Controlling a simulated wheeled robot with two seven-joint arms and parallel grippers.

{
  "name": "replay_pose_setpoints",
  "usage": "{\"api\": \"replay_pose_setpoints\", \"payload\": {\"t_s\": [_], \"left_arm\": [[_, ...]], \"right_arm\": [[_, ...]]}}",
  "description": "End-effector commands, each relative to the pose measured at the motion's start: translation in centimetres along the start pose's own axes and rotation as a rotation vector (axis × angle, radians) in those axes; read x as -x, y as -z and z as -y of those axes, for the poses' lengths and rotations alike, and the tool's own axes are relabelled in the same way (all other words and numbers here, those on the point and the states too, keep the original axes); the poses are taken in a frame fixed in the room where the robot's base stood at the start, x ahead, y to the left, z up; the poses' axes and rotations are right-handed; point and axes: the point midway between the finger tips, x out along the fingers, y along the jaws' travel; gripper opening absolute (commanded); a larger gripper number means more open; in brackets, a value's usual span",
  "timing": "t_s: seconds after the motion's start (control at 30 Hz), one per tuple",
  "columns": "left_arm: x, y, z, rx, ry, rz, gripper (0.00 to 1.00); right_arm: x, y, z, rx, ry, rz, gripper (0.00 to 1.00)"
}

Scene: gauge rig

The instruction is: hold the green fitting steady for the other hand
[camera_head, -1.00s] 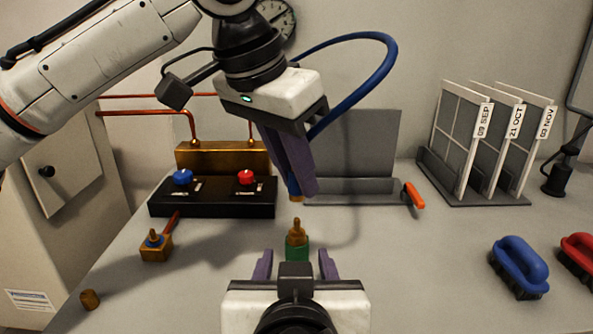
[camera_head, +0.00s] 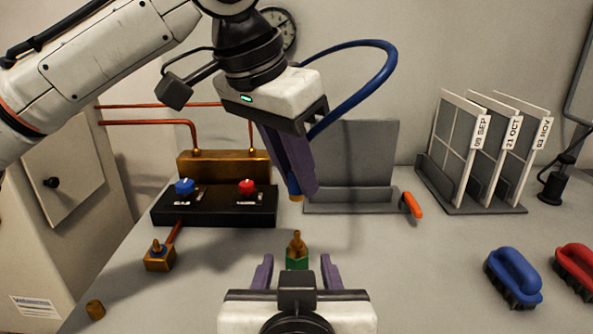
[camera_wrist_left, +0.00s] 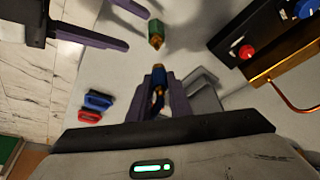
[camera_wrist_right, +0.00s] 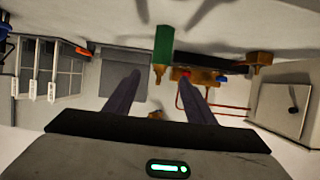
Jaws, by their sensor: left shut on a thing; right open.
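The green fitting (camera_head: 297,262) with its brass tip stands upright at the table's middle. It also shows in the left wrist view (camera_wrist_left: 157,30) and the right wrist view (camera_wrist_right: 163,45). My right gripper (camera_head: 297,260) is open, its two purple fingers pointing at the fitting from the near side and spread to either side of it in the head view. I cannot tell whether the fitting is between them in depth. My left gripper (camera_head: 296,188) is shut on the brass-tipped end of the blue hose (camera_head: 385,62), above and behind the fitting. The held end (camera_wrist_left: 159,80) is partly hidden by the fingers.
A black panel (camera_head: 215,208) with blue and red knobs stands back left. A brass valve block (camera_head: 159,258) and brass cap (camera_head: 95,310) lie left. A grey stand (camera_head: 350,205), orange-handled tool (camera_head: 411,203), dated rack (camera_head: 480,205), blue brush (camera_head: 513,275) and red brush (camera_head: 577,268) are right.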

Motion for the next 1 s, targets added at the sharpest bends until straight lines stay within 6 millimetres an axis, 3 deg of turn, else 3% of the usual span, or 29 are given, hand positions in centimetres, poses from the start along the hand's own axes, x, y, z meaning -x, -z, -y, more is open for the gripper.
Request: {"api": "replay_pose_setpoints", "payload": {"t_s": [0.57, 1.0], "left_arm": [[4.7, 1.9, 0.0, 0.000, 0.000, 0.000, 0.00], [4.7, 1.9, 0.0, 0.000, 0.000, -0.001, 0.00]], "right_arm": [[1.8, 4.4, 0.0, -0.001, 0.001, 0.000, 0.50], [1.8, 4.4, 0.0, 0.000, 0.001, 0.000, 0.50]]}}
